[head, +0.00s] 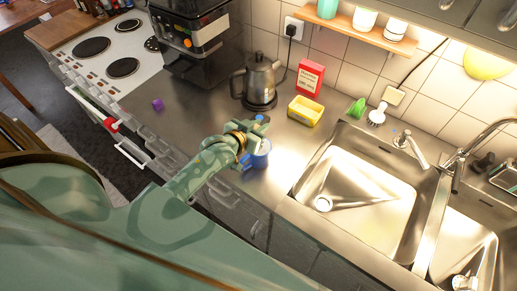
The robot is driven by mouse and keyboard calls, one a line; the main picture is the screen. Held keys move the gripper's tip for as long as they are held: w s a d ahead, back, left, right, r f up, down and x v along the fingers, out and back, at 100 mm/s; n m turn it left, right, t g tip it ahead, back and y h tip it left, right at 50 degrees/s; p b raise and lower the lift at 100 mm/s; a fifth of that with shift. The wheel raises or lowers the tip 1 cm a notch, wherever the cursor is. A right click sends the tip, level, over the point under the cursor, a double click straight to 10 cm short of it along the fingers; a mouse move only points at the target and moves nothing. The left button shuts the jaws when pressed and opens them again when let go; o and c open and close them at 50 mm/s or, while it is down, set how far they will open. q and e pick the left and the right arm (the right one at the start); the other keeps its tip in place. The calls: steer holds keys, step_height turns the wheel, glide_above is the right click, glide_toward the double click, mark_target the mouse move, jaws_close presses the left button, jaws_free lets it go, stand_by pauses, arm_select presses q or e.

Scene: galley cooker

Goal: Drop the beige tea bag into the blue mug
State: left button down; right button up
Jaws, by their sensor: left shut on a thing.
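The blue mug (261,158) stands on the steel counter near its front edge, left of the sink. My left gripper (260,126) is directly over and behind the mug's rim in the picture, covering part of its opening. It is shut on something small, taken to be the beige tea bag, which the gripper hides. I cannot tell whether it hangs above or inside the mug. My right gripper is not in view.
The sink (365,200) opens to the right. Counter left of the mug is clear.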

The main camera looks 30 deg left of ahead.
arm_select(q)
steer(key=c, duration=1.2)
jaws_free()
steer(key=shift+s+r, duration=0.15)
steer(key=shift+s, duration=0.15)
steer(key=p+v, duration=0.1)
steer(key=v, duration=1.4)
steer(key=shift+s, duration=0.3)
steer(key=shift+a+r, duration=0.1)
steer(key=shift+r, duration=0.05)
